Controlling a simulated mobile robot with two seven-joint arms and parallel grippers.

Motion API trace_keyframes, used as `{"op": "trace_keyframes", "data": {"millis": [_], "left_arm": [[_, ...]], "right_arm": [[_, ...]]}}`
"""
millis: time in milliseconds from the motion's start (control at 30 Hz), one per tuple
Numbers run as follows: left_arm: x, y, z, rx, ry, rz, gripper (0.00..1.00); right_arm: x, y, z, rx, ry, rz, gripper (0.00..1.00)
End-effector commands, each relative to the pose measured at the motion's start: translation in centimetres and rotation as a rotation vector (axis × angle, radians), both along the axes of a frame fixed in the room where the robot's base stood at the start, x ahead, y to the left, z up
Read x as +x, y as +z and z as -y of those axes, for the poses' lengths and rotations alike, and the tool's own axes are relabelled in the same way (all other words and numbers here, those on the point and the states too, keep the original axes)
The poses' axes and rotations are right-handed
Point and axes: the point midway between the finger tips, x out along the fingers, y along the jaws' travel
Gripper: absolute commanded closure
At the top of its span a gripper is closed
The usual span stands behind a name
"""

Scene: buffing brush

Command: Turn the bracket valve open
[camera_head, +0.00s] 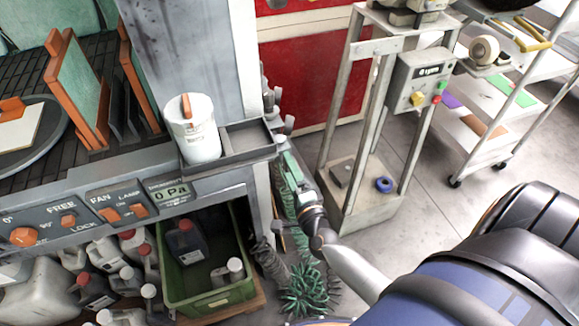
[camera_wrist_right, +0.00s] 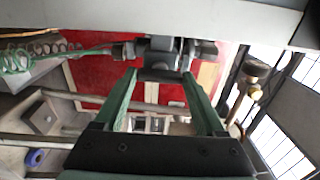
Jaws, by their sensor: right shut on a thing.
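The bracket valve (camera_wrist_right: 160,48) is a grey fitting with a block-like middle and stubs to both sides, at the top middle of the right wrist view. In the head view grey fittings (camera_head: 273,108) show at the side of the grey column. My right gripper (camera_wrist_right: 159,76) has green fingers reaching up to the valve, one on each side of its grey lower part, and is shut on it. In the head view the right gripper (camera_head: 284,145) is just below the fittings, partly hidden by the bench corner. My left gripper is not in view.
A white canister (camera_head: 192,140) stands on the bench corner beside a small dark tray (camera_head: 247,138). Coiled green hose (camera_head: 305,290) hangs below my right arm. A metal stand (camera_head: 355,195) with a control box is to the right.

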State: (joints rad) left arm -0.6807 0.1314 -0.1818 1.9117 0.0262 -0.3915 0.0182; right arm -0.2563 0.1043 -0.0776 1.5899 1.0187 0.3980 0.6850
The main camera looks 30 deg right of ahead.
Motion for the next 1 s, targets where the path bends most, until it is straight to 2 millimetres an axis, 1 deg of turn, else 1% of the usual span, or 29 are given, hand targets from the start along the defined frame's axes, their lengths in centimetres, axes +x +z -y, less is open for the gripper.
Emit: {"op": "trace_keyframes", "data": {"millis": [533, 567, 800, 1000], "left_arm": [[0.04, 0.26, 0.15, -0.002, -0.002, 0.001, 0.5], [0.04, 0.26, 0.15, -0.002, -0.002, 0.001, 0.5], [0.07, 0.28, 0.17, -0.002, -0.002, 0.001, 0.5], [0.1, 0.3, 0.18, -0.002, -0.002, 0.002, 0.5]], "right_arm": [[-0.02, -0.07, -0.02, -0.029, 0.001, -0.008, 0.83], [-0.01, -0.07, -0.01, -0.029, 0.001, -0.008, 0.27], [-0.01, -0.05, 0.0, -0.027, 0.0, -0.008, 0.0], [-0.01, -0.03, 0.01, -0.025, 0.0, -0.006, 0.0]]}}
